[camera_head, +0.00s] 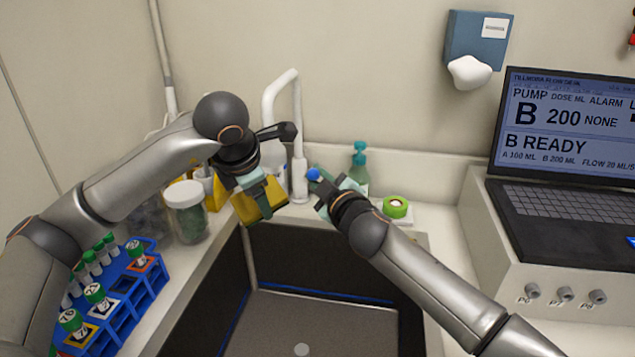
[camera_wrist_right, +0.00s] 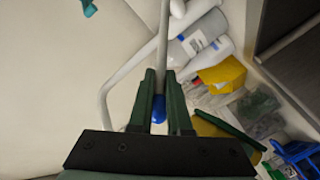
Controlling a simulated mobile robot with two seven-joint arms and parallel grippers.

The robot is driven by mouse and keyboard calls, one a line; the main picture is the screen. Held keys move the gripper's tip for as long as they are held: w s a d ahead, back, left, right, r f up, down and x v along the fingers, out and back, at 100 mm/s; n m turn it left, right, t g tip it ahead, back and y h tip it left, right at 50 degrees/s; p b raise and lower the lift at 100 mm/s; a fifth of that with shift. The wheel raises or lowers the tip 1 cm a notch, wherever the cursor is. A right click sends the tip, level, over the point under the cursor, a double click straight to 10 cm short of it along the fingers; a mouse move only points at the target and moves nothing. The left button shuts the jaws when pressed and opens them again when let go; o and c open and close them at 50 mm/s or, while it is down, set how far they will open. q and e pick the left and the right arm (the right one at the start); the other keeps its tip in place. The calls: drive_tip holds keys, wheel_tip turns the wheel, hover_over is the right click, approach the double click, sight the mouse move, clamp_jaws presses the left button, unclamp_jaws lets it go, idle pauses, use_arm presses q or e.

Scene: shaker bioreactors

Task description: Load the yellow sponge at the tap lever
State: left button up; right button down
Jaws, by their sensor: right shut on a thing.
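The yellow sponge (camera_head: 264,206) is tilted over the back left of the sink rim, in the jaws of my left gripper (camera_head: 252,188). It shows partly at the lower right of the right wrist view (camera_wrist_right: 207,126). The white tap (camera_head: 297,150) stands behind the sink. The tap lever, with its blue tip (camera_head: 313,174), points out beside the tap's base. My right gripper (camera_head: 322,187) is shut on the lever. In the right wrist view the blue tip (camera_wrist_right: 159,110) sits between the fingers. The grip on the lever is partly hidden in the head view.
The dark sink (camera_head: 320,280) opens in front. A blue tube rack (camera_head: 125,300) and a lidded jar (camera_head: 187,212) stand left. A laptop (camera_head: 570,130) is at right.

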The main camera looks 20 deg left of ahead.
drive_tip(key=shift+s+a+r, duration=0.25)
drive_tip(key=shift+a+r, duration=0.1)
drive_tip(key=shift+r, duration=0.3)
drive_tip(key=c, duration=1.1)
unclamp_jaws()
drive_tip(key=shift+w, duration=0.1)
use_arm(q)
drive_tip(key=shift+s+a, duration=0.1)
drive_tip(key=shift+a, duration=0.05)
use_arm(e)
drive_tip(key=shift+o, duration=1.2)
drive_tip(key=shift+f, duration=0.1)
drive_tip(key=shift+w+d+f, duration=0.1)
drive_tip(key=shift+d+f, duration=0.05)
drive_tip(key=shift+f, duration=0.05)
drive_tip(key=shift+v, duration=1.05)
drive_tip(key=v, duration=1)
drive_tip(key=shift+r, duration=0.25)
